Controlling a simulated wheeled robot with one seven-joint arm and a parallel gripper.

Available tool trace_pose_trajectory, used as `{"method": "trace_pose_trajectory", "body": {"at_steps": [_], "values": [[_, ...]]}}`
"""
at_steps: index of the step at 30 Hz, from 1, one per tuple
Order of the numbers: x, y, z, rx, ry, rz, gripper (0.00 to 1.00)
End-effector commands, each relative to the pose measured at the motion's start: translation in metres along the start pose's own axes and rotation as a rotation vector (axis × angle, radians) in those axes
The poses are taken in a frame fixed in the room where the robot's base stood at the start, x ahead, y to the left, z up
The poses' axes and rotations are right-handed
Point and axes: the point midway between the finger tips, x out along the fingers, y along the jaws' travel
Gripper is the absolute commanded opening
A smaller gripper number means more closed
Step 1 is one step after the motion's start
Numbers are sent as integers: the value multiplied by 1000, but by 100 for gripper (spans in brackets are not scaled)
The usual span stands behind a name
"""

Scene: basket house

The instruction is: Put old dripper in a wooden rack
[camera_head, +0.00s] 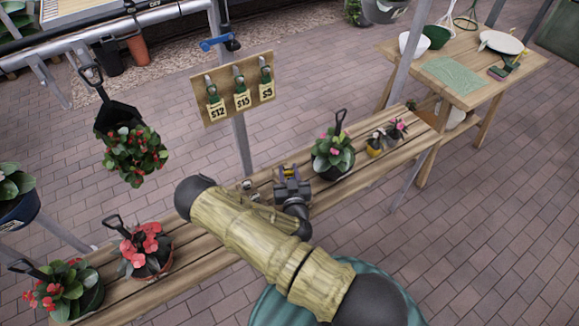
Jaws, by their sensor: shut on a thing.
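My gripper (290,175) is low over the slatted wooden bench (385,165), left of a pink-flowered pot. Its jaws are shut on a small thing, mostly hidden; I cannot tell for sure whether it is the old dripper. Yellow and purple show at the fingertips. A wooden board (214,92) on a grey post holds several small tools with price tags, behind the gripper. I cannot tell whether the board or the bench is the wooden rack. Small pale pieces (247,186) show beside my arm, too small to make out.
Pots of red flowers (145,250) stand on the bench's left end. A pink-flowered pot (333,155) and small pots (375,143) stand right of the gripper. A red-flowered pot (134,155) hangs at left. A wooden table (492,85) with bowls stands at right.

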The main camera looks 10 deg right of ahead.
Motion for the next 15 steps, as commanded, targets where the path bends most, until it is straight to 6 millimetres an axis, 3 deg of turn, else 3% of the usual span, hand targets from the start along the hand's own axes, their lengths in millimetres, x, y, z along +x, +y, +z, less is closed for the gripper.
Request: {"method": "trace_pose_trajectory", "body": {"at_steps": [1,15], "values": [[9,-1,10,9,4,16,17],[59,9,10,-1,4,100,17]]}}
